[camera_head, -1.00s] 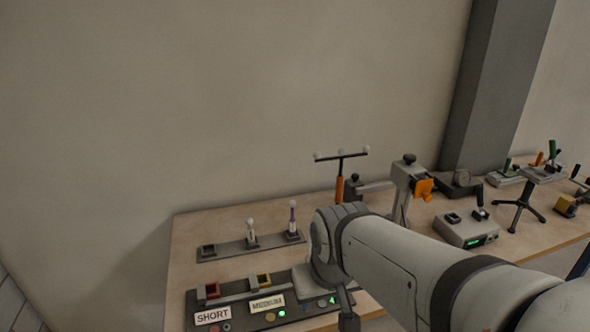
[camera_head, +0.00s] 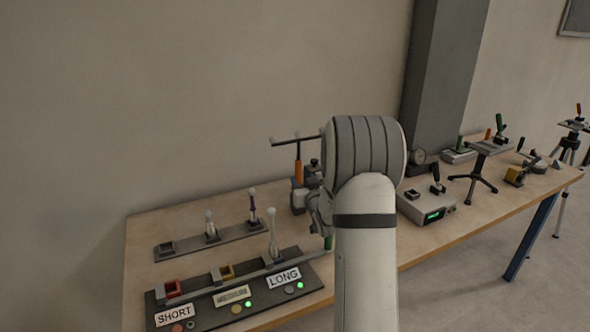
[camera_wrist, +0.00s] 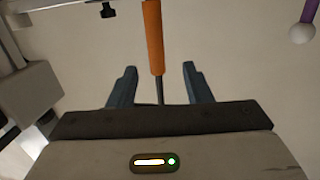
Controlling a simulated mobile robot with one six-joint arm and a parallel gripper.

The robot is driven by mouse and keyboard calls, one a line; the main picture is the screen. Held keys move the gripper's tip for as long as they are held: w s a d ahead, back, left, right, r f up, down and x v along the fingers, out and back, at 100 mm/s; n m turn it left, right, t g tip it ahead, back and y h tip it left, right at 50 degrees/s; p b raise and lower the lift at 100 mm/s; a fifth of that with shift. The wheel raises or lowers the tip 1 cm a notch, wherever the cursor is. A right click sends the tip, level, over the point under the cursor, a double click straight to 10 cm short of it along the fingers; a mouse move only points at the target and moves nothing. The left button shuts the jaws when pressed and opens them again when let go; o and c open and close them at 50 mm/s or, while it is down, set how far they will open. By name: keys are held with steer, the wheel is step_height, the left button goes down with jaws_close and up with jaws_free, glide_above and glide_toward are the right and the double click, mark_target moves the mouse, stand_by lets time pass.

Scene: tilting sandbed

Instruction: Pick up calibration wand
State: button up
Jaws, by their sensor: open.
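The calibration wand is a dark T-bar (camera_head: 297,141) with pale balls and an orange handle (camera_head: 298,171), standing upright at the back of the bench, left of my arm in the head view. In the wrist view its orange handle (camera_wrist: 153,38) runs down from the top edge to between the fingers, with a thin dark rod below it. My gripper (camera_wrist: 160,86) is open, with one blue-grey finger on each side of the rod and a gap on both sides. The head view shows the gripper only partly, behind my arm.
A panel labelled SHORT (camera_head: 174,316) and LONG (camera_head: 283,277) lies at the bench front, with a rack (camera_head: 190,246) of upright pegs behind it. A grey box with a green display (camera_head: 428,212) stands right of my arm. A grey pillar (camera_head: 440,80) rises behind.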

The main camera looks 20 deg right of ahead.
mark_target(300, 170)
steer(key=shift+t, duration=0.3)
steer(key=w, duration=0.2)
steer(key=w+d+p, duration=0.1)
steer(key=w, duration=0.2)
steer(key=w+p, duration=0.1)
steer(key=w, duration=0.2)
steer(key=shift+d, duration=0.35)
steer(key=shift+c, duration=0.2)
steer(key=c, duration=0.9)
